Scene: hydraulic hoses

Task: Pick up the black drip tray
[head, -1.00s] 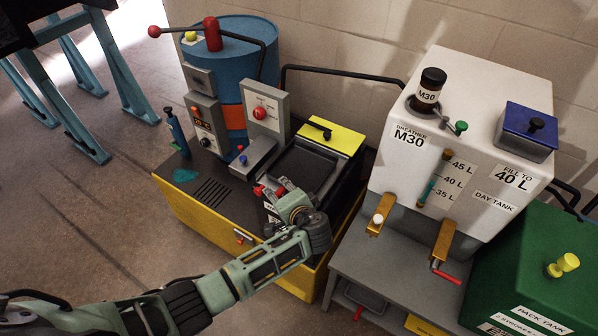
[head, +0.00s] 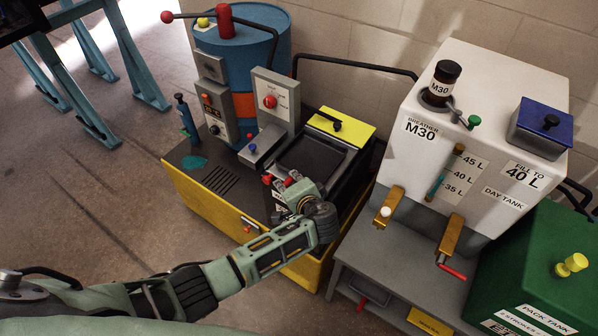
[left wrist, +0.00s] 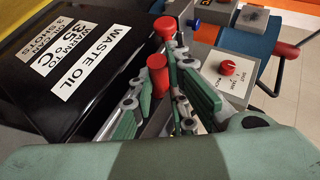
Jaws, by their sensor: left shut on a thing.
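My left gripper (head: 283,185) is at the front left edge of the black box with a recessed dark top (head: 312,156). In the left wrist view that box (left wrist: 75,85) carries white labels, one reading WASTE OIL. The fingers are shut on a red-capped handle (left wrist: 157,75) beside the box; a second red cap (left wrist: 165,28) shows just beyond it. How the handle joins the box is hidden by the fingers. A small dark tray (head: 374,291) sits low in the grey stand; I cannot tell which of these is the drip tray. My right gripper is not in view.
The white day tank (head: 490,110) and green pack tank (head: 535,275) are to the right. Open floor (head: 90,200) lies to the left.

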